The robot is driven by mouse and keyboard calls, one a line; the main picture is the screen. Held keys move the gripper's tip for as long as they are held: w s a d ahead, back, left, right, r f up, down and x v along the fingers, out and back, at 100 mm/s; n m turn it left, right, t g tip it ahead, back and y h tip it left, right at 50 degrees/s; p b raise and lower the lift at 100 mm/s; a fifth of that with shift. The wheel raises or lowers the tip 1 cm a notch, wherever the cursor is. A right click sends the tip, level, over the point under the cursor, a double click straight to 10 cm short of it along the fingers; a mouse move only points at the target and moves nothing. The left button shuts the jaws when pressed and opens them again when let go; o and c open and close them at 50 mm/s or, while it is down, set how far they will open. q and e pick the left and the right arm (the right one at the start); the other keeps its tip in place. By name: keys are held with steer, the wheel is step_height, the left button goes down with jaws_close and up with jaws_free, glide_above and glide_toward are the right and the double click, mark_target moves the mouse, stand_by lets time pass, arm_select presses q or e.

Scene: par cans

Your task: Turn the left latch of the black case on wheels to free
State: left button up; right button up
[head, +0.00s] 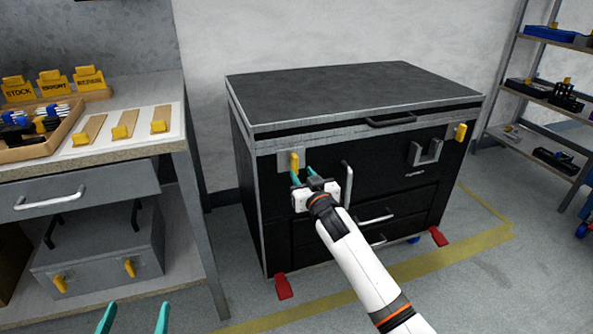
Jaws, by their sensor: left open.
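The black case on wheels (268,215) stands against the wall with its lid (350,88) down. Its left latch (294,161) is a yellow tab standing upright on a grey plate at the front's upper left. A similar yellow right latch (460,132) is also upright. My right gripper (302,174) is in front of the case, its teal fingers apart and their tips just below and right of the left latch. I cannot tell whether they touch it. My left gripper (133,316) is open and empty at the bottom left edge, well away from the case.
A workbench (120,148) with a drawer, a tray (40,138) and yellow signs stands at left. A grey case (100,255) sits on its lower shelf. Red pedals (283,287) jut out at the case's foot. Shelving (545,95) is at right. Open floor lies in front.

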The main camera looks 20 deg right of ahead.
mark_target(296, 165)
steer(key=w+b, duration=0.1)
steer(key=w, duration=0.3)
steer(key=shift+w+a+f, duration=0.1)
steer(key=shift+w, duration=0.15)
arm_select(q)
step_height(296, 165, up, 6)
steer(key=s+t+h, duration=0.1)
steer(key=t, duration=0.4)
steer(key=shift+s+d+r+h, duration=0.2)
steer(key=shift+s+d+h, duration=0.1)
steer(key=shift+s, duration=0.1)
arm_select(e)
steer(key=shift+w, duration=0.55)
jaws_close()
